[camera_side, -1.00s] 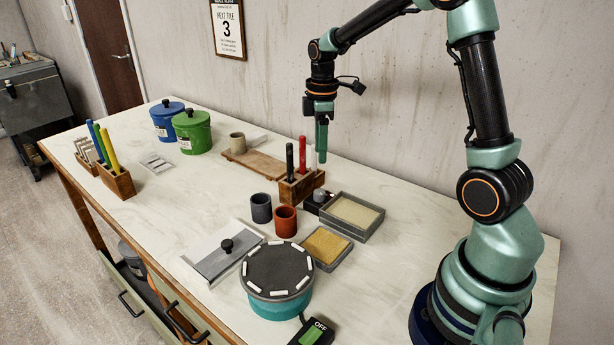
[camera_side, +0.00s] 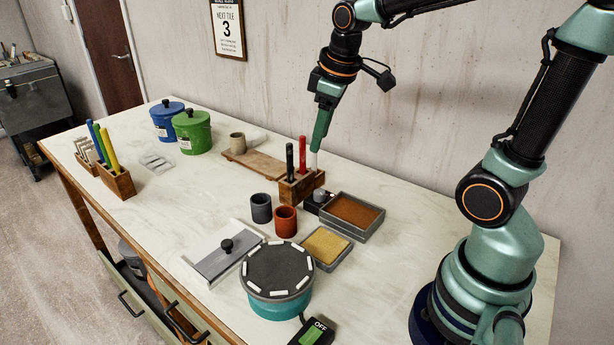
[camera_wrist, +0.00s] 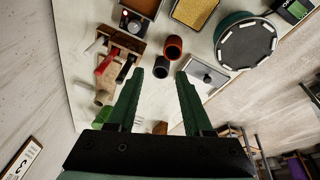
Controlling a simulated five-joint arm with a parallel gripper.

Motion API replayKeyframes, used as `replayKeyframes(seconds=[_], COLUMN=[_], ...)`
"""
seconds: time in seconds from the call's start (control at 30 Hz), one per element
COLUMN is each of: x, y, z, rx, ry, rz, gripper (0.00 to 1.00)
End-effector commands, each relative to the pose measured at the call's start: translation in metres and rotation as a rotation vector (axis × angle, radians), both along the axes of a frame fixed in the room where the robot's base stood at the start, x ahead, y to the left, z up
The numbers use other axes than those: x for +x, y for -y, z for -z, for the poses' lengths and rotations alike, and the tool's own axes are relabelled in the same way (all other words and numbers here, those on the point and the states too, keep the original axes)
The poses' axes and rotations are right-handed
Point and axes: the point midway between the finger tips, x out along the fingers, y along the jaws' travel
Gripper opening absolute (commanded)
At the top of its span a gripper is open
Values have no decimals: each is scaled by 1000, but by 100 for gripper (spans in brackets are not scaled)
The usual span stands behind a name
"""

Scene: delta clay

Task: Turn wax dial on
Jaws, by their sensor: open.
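The wax dial (camera_side: 320,196) is a grey knob on a small black box, between the pen rack and the wax tray. It also shows near the top of the wrist view (camera_wrist: 132,22). The wax tray (camera_side: 352,213) beside it is grey-rimmed and filled with reddish brown. My gripper (camera_side: 318,146) hangs tilted above and behind the pen rack, up and away from the dial. In the wrist view its two fingers (camera_wrist: 160,76) are spread with nothing between them. I cannot read the knob's setting.
The wooden pen rack (camera_side: 301,186) with upright pens stands just left of the dial. Grey (camera_side: 261,208) and terracotta (camera_side: 285,221) cups, a sponge tray (camera_side: 325,247) and a turntable (camera_side: 278,282) stand in front.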

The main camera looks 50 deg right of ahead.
Motion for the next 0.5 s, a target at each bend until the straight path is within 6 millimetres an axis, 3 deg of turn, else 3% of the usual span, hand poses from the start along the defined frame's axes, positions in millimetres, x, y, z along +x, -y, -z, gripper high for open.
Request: replayKeyframes(seconds=[0.5], x=[-42], y=[-36], z=[-12], rx=[97], ry=[156], rz=[210], gripper=[51])
